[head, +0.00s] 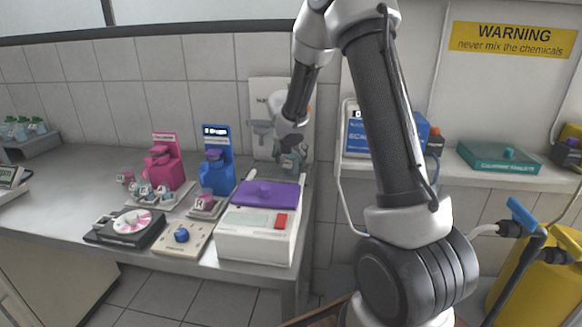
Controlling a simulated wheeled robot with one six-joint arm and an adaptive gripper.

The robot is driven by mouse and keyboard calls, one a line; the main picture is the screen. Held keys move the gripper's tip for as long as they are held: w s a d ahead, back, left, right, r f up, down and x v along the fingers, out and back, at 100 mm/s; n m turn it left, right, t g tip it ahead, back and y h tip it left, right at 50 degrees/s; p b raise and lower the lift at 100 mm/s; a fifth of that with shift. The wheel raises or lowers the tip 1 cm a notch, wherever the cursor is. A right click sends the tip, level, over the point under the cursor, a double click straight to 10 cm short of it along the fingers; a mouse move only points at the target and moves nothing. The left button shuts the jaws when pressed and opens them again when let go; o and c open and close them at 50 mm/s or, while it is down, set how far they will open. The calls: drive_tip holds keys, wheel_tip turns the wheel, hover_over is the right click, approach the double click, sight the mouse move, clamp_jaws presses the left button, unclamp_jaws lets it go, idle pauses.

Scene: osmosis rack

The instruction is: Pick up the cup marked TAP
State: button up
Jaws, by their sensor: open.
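Several small cups (146,191) stand in front of the pink dispenser, some on its white tray. Another small cup (205,202) stands before the blue dispenser, with a dark letter on it. The lettering is too small for me to read TAP on any cup. My gripper (292,162) hangs at the back right of the counter, in front of a wall plate and behind the purple-lidded machine. It is open; its fingers are small and dark, and I cannot tell whether a cup is between them.
The pink dispenser (166,162), blue dispenser (217,160) and purple-lidded machine (262,222) crowd the counter (62,188). A dark round-dial device (130,227) and blue-knob box (181,238) line the front edge.

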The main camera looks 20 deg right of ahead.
drive_tip(key=shift+w+d+f, duration=0.2)
drive_tip(key=shift+w+f, duration=0.05)
drive_tip(key=shift+f, duration=0.25)
drive_tip(key=c, duration=1.1)
